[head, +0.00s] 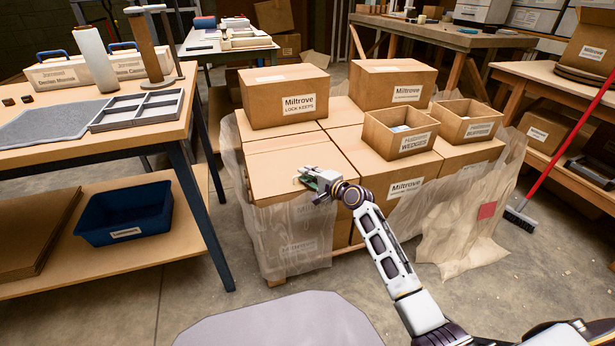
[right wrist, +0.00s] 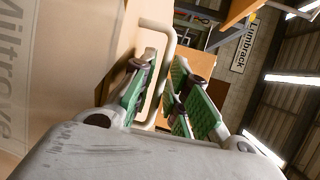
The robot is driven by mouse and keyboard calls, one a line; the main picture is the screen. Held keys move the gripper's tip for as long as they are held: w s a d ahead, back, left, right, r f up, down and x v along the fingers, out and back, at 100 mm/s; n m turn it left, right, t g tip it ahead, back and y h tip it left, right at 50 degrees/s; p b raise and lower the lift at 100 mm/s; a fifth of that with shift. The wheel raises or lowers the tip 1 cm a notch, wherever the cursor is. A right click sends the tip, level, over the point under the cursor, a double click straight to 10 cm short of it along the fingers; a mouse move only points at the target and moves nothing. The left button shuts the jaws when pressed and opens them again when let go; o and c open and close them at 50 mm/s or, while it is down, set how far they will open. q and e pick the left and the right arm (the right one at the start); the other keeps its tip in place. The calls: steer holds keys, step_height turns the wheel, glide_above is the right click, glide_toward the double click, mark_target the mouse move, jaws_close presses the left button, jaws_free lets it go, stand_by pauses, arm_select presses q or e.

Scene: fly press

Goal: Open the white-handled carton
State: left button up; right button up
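The white-handled carton (head: 273,185) is a closed brown box at the front left of the wrapped stack. My right gripper (head: 312,178) is at its upper front right part. In the right wrist view the carton's face (right wrist: 75,60) fills the left side, with "Miltrove" lettering. A whitish U-shaped handle (right wrist: 167,62) stands out from it. My right gripper's green-padded fingers (right wrist: 160,95) are open, one on each side of the handle, with gaps visible. Contact cannot be told. In the head view the handle is mostly hidden by the gripper. My left gripper is not in view.
Two closed cartons (head: 283,94) (head: 391,84) and two open-topped boxes (head: 400,132) (head: 466,122) stand on the stack. Loose clear wrap (head: 465,215) hangs around it. A workbench (head: 150,137) stands left, and a red-handled broom (head: 566,150) right.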

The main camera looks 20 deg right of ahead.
steer(key=shift+w, duration=0.1)
jaws_close()
steer(key=shift+r, duration=0.1)
stand_by(0.6)
